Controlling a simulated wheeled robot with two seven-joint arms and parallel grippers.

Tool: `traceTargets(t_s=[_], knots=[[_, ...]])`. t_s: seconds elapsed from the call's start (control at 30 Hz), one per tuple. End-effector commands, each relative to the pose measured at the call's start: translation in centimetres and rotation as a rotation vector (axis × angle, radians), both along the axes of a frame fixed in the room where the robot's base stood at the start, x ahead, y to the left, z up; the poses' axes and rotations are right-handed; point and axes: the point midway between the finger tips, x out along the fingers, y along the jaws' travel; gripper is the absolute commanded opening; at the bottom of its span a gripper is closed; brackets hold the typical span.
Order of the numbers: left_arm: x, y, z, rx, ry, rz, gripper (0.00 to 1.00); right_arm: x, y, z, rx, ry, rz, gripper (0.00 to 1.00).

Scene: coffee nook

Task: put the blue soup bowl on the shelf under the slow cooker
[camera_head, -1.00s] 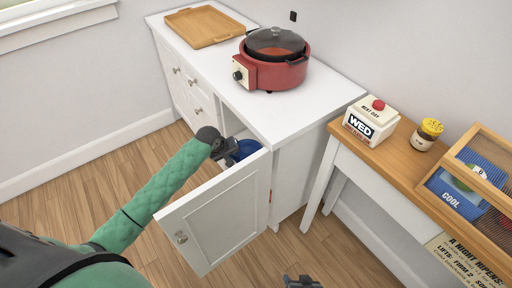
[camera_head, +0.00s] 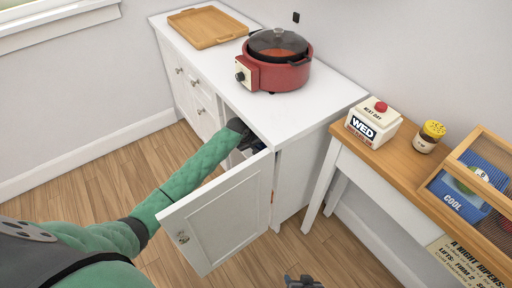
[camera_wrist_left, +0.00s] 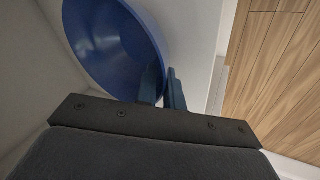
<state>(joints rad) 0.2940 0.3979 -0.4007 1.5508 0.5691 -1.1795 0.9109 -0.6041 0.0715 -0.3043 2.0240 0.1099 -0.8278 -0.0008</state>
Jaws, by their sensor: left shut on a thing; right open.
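The blue soup bowl (camera_wrist_left: 112,42) shows in the left wrist view, its rim between the fingers of my left gripper (camera_wrist_left: 165,88). The gripper is shut on the rim. In the head view, my left gripper (camera_head: 249,137) is inside the open cabinet under the slow cooker, and the bowl is mostly hidden there. The red slow cooker (camera_head: 275,72) stands on the white cabinet top (camera_head: 232,75). I cannot tell whether the bowl touches the shelf. My right gripper (camera_head: 302,283) is open and empty at the bottom edge of the head view.
The open cabinet door (camera_head: 225,215) stands out into the room, to the right of my left forearm. A wooden tray (camera_head: 203,40) lies on the cabinet top.

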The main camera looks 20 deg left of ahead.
Motion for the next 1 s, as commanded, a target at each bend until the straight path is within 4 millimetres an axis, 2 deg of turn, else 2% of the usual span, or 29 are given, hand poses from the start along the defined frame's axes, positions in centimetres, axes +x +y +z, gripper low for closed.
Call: traceTargets(t_s=[0.47, 0.5, 0.6, 1.0], knots=[[0.01, 0.02, -0.69, 0.000, -0.001, 0.000, 0.00, -0.01, -0.07, 0.25, -0.002, 0.005, 0.001, 0.50], [-0.02, 0.03, -0.79, 0.000, 0.000, 0.000, 0.11, -0.01, -0.07, 0.30, -0.002, 0.006, 0.001, 0.50], [-0.01, 0.04, -0.79, 0.000, 0.000, 0.000, 0.31, 0.09, -0.08, 0.48, -0.001, 0.004, 0.001, 0.50], [-0.04, 0.09, -0.49, 0.000, -0.001, 0.000, 0.31, 0.27, -0.07, 0.30, -0.001, -0.003, 0.000, 0.50]])
